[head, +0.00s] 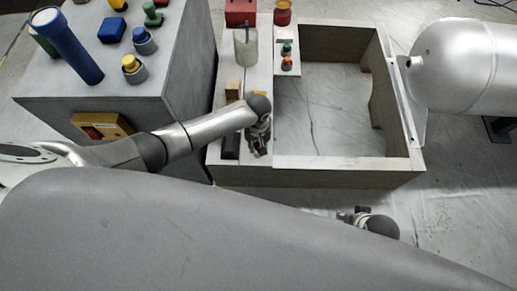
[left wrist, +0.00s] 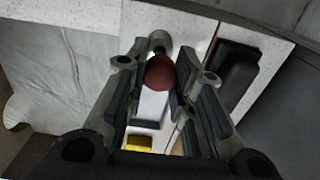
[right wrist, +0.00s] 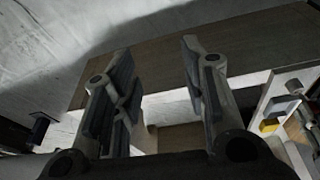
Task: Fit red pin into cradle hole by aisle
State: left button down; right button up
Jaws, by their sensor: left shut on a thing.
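My left gripper (head: 258,150) hangs low over the white top of the left side of a rectangular frame (head: 350,172). In the left wrist view, a red round-topped pin (left wrist: 160,73) sits between its fingers, which are shut on it. The pin's lower part is hidden, and it cannot be made out in the head view. A small grey round piece (left wrist: 160,41) shows just beyond it. I cannot tell which opening is the cradle hole. My right gripper (right wrist: 155,85) is open and empty beside the frame's front wall; it also shows in the head view (head: 358,215).
A black block (left wrist: 236,68) lies close beside my left gripper. A pale cylinder (head: 245,48) and a small plate (head: 287,73) with green and orange pegs stand farther back. A grey box (head: 165,95) is left, a silver tank (head: 465,65) right. The frame's middle is open.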

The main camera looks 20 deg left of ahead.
pick_arm(q)
jog(key=shift+r+p, duration=0.55)
jog(key=shift+p, duration=0.1)
pick_arm(e)
jog(key=shift+s+f, duration=0.2)
jog(key=shift+f, duration=0.9)
jog(key=shift+s+f, duration=0.2)
jog(key=shift+f, duration=0.9)
